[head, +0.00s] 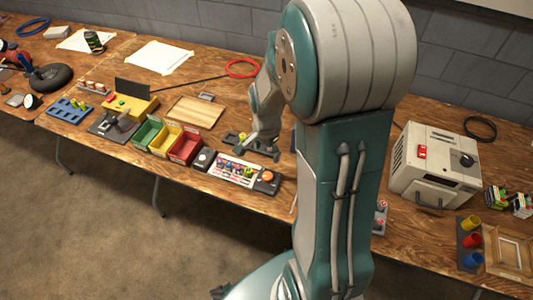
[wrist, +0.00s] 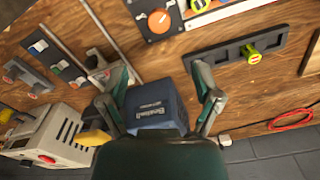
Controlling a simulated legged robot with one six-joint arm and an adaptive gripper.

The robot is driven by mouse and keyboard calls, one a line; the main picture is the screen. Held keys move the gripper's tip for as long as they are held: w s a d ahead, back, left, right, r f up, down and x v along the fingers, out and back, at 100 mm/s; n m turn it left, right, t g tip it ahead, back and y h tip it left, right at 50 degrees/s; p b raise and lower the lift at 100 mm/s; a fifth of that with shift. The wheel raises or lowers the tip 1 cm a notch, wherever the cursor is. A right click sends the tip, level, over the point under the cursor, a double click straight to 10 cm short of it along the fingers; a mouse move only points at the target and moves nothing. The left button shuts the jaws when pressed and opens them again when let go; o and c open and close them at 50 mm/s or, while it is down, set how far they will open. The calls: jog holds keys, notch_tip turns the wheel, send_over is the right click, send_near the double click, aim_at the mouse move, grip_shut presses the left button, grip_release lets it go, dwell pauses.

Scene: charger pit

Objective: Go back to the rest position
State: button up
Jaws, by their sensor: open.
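My gripper (head: 258,152) hangs low over the middle of the wooden workbench, beyond the panel with the orange knob. In the wrist view my gripper (wrist: 161,78) has its two fingers spread wide apart. A dark blue box (wrist: 157,104) with white lettering shows between and below the fingers. A gap of wood shows between the box and the right finger, and the fingers do not grip it. In the head view the box is mostly hidden by my arm.
Near my gripper are a panel with an orange knob (head: 267,176), a dark rail with a yellow-green piece (wrist: 251,54), and green, yellow and red bins (head: 186,147). A white machine (head: 435,165) stands right of my arm. A grey block wall runs behind the bench.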

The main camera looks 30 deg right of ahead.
dwell(0.3)
jog(key=s+a+r+n+t, duration=0.2)
jog(key=s+a+r+n, duration=0.3)
jog(key=r, duration=0.5)
jog(key=s+a+r+n+t, duration=0.3)
jog(key=s+a+r+n, duration=0.3)
jog(key=s+r+n, duration=0.2)
notch_tip(320, 180, up, 2)
jog(key=shift+r+n+t, duration=0.1)
jog(key=shift+n+t, duration=0.2)
jog(key=shift+n, duration=0.4)
